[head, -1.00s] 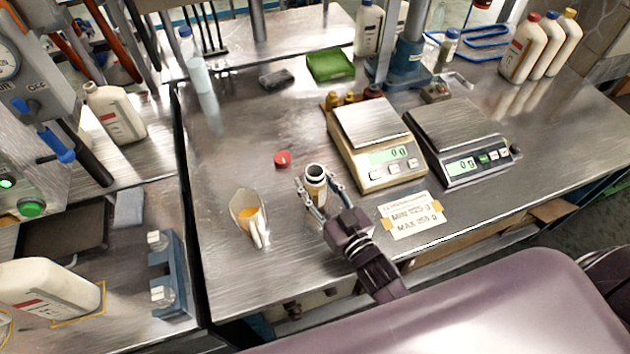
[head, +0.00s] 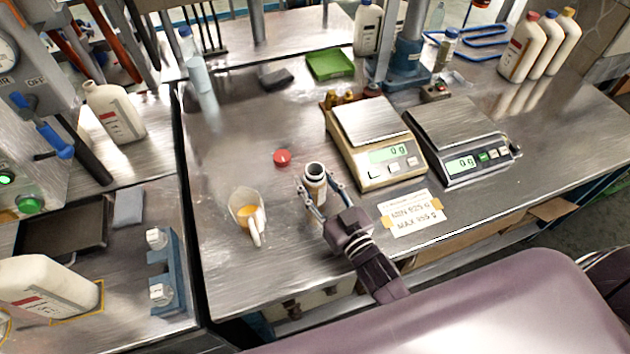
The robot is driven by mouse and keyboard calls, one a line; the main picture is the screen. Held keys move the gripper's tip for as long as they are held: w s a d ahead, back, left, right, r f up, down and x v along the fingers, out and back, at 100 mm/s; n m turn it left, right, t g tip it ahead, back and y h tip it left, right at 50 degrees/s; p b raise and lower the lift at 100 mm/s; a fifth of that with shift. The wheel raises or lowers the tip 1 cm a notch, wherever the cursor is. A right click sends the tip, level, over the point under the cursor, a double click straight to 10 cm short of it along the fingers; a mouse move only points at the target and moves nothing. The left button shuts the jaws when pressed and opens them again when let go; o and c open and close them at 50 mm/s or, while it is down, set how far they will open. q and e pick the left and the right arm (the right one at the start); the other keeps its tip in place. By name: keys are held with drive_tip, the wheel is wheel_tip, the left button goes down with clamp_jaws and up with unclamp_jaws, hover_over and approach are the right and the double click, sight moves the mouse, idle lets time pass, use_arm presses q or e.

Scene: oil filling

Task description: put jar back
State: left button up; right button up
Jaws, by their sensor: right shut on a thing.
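An open jar (head: 315,175) with a dark mouth and a pale label stands upright on the steel table, left of the scales. My right gripper (head: 324,197) has its fingers on both sides of the jar and is shut on it. The jar's lower part is partly hidden by the gripper. A red cap (head: 282,157) lies on the table behind and left of the jar. My left gripper is not in view.
A clear jug (head: 247,212) with amber liquid stands left of the jar. Two scales (head: 390,153) (head: 467,162) reading 0 g stand to the right. A paper sign (head: 411,213) lies in front of them. The table's left middle (head: 225,150) is clear.

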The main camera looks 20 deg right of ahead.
sight(318, 198)
drive_tip(key=shift+s+a+f+b, duration=0.1)
drive_tip(key=shift+s+f+b, duration=0.15)
drive_tip(key=shift+f, duration=0.35)
drive_tip(key=shift+s+f+b, duration=0.1)
drive_tip(key=shift+s+f, duration=0.1)
drive_tip(key=shift+f, duration=0.4)
drive_tip(key=o, duration=1.4)
drive_tip(key=shift+c, duration=0.2)
drive_tip(key=shift+s+f, duration=0.1)
drive_tip(key=shift+s, duration=0.05)
drive_tip(key=shift+s+f, duration=0.15)
drive_tip(key=shift+s, duration=0.3)
drive_tip(key=v, duration=0.3)
drive_tip(key=r+v, duration=0.1)
drive_tip(key=v, duration=0.2)
drive_tip(key=r+v, duration=0.1)
drive_tip(key=v, duration=0.2)
drive_tip(key=shift+s+d+r, duration=0.1)
drive_tip(key=shift+s+d, duration=0.05)
drive_tip(key=shift+d, duration=0.2)
drive_tip(key=shift+s+r, duration=0.1)
drive_tip(key=shift+s, duration=0.15)
drive_tip(key=shift+s+r, duration=0.15)
drive_tip(key=shift+r, duration=0.05)
